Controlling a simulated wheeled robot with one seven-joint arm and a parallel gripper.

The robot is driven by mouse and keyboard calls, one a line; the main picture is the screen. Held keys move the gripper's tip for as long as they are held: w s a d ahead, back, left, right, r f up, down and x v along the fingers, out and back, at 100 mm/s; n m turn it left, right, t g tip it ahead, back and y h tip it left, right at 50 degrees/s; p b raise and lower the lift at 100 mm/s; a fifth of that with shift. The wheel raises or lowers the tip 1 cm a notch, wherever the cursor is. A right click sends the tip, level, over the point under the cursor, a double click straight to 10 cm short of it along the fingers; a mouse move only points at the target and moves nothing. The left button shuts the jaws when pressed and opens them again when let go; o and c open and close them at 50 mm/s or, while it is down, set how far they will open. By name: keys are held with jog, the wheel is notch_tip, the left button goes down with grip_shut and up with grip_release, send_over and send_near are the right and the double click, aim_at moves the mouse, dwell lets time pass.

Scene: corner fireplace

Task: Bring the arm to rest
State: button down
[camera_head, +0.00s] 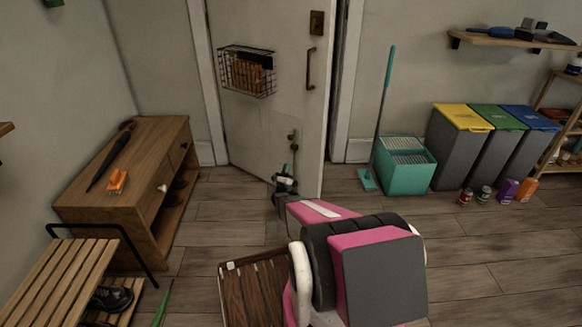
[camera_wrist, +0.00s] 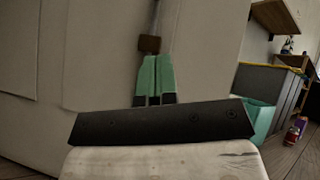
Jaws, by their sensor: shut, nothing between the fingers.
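My gripper (camera_head: 286,170) is low in front of the white door (camera_head: 262,120), below its small dark knob (camera_head: 292,137). My pink and grey arm reaches toward it from the lower middle of the head view. In the wrist view, the two green fingers of my gripper (camera_wrist: 154,60) are together and hold nothing. A small brown block (camera_wrist: 149,44) shows just past the fingertips; I cannot tell whether they touch it.
A wooden cabinet (camera_head: 130,185) stands at the left, with a slatted bench (camera_head: 60,275) in front. A slatted wooden piece (camera_head: 253,295) is beside my arm. A teal bucket (camera_head: 405,170) and bins (camera_head: 455,150) line the right wall. The right-hand floor is mostly clear.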

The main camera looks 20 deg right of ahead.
jog(key=shift+s+a+f, duration=0.2)
jog(key=shift+f, duration=0.05)
jog(key=s+a+r+n+g+y, duration=0.3)
jog(key=a+r+n+y, duration=0.35)
jog(key=n, duration=0.45)
jog(key=s+a+r+n+g+y, duration=0.35)
jog(key=a+r+n+y, duration=0.2)
jog(key=n+y, duration=0.4)
jog(key=s+a+r+n+g, duration=0.2)
jog(key=s+n, duration=0.4)
jog(key=s, duration=0.5)
jog(key=s+a+r+n+g, duration=0.2)
jog(key=s+r+n+g, duration=0.2)
jog(key=s, duration=0.8)
jog(key=s+a+r+n+g, duration=0.2)
jog(key=s+r+n+g, duration=0.1)
jog(key=s+n+g, duration=0.5)
jog(key=s, duration=0.3)
jog(key=shift+s+a, duration=0.2)
jog(key=shift+s, duration=0.05)
